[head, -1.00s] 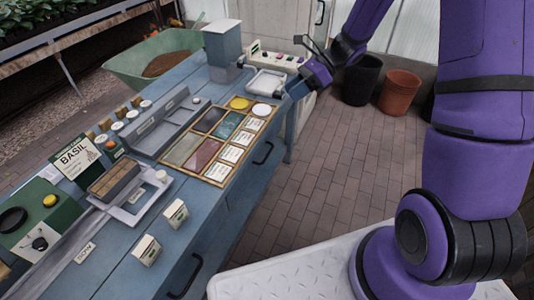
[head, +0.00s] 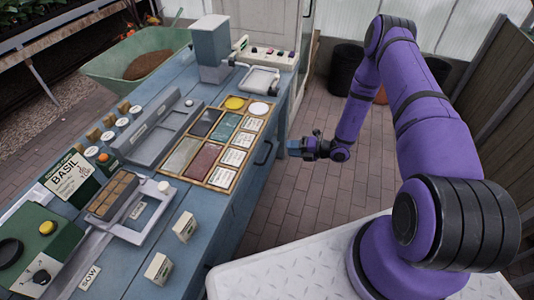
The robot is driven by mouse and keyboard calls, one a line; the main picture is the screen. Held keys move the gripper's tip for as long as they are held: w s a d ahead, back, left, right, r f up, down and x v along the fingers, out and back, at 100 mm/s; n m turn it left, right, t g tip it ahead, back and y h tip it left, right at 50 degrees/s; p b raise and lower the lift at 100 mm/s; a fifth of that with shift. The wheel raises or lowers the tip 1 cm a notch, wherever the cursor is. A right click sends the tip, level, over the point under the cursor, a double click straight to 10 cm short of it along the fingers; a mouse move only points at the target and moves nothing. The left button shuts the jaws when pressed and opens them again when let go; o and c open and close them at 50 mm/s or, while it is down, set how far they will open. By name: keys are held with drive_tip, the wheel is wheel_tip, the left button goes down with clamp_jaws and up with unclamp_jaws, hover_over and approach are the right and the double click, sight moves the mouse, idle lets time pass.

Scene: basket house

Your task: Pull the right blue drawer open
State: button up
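The blue workbench (head: 150,238) has a drawer front on its right-hand side, facing the aisle. The right blue drawer's black handle (head: 263,153) shows on that front. The drawer looks closed, its front flush with the bench. My gripper (head: 291,147) is just to the right of the handle and points left toward the bench front. It looks apart from the handle, and no object shows in it. Its fingers are too small and side-on to show whether they are open or shut.
On the bench top are a framed tray of coloured tiles (head: 216,187), a scale (head: 259,80), small white boxes (head: 185,226) and a basil sign (head: 67,176). Dark bins (head: 346,68) stand at the back. The brick floor (head: 300,205) beside the bench is clear.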

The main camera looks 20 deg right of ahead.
sight(268, 154)
wheel_tip(268, 154, down, 4)
drive_tip(key=m+t, duration=0.1)
drive_tip(key=m, duration=0.2)
drive_tip(key=shift+h, duration=0.5)
drive_tip(key=x, duration=1)
drive_tip(key=shift+s+a+f, duration=0.1)
drive_tip(key=shift+a+f, duration=0.05)
clamp_jaws()
